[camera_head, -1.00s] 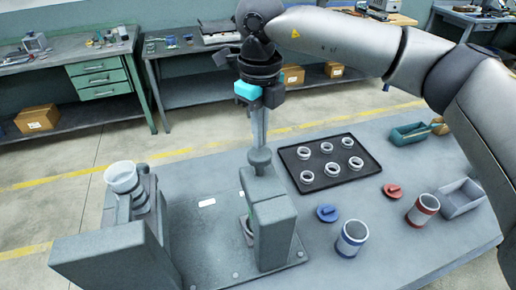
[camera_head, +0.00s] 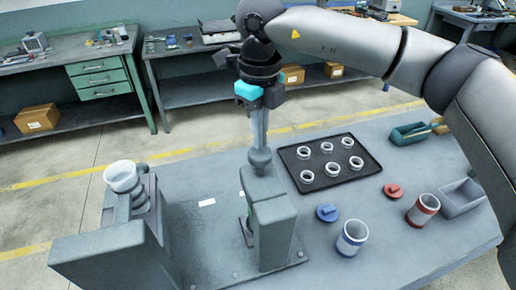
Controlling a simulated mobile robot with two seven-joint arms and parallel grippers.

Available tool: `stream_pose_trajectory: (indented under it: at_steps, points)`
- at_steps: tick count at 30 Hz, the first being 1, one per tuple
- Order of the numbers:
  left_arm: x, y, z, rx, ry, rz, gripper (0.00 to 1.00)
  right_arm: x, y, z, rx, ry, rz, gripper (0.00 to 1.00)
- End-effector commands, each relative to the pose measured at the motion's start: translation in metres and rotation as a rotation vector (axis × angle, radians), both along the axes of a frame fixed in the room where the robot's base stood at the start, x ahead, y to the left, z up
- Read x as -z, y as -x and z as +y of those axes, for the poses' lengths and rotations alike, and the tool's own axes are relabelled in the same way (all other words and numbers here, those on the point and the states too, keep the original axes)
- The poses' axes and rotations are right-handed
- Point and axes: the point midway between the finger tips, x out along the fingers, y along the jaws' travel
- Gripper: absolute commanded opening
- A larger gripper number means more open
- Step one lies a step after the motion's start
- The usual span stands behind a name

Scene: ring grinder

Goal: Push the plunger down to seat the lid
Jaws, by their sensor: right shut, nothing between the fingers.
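The plunger (camera_head: 260,138) is a grey rod with a rounded collar, standing upright on top of a grey press post (camera_head: 270,215). My right gripper (camera_head: 259,103) is shut above the plunger, at the rod's upper end; whether it touches the rod is hard to tell. A blue lid (camera_head: 327,213) and a red lid (camera_head: 393,191) lie flat on the table. A blue-banded cup (camera_head: 352,238) and a red-banded cup (camera_head: 422,210) stand near them. What lies under the plunger is mostly hidden by the post. My left gripper is not in view.
A black tray (camera_head: 289,158) with several white rings lies behind the lids. A grey grinder with a white bowl (camera_head: 121,176) stands at the left. A green bin (camera_head: 409,134) and a grey bin (camera_head: 458,203) are at the right.

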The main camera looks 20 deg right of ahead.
Motion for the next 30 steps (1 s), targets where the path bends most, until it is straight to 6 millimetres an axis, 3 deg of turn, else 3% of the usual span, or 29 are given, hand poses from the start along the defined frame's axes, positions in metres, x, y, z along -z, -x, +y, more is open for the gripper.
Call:
stream_pose_trajectory:
  at_steps: [30]
  points:
    - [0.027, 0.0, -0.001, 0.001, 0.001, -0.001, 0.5, 0.033, 0.0, 0.0, 0.0, 0.001, 0.001, 0.0]
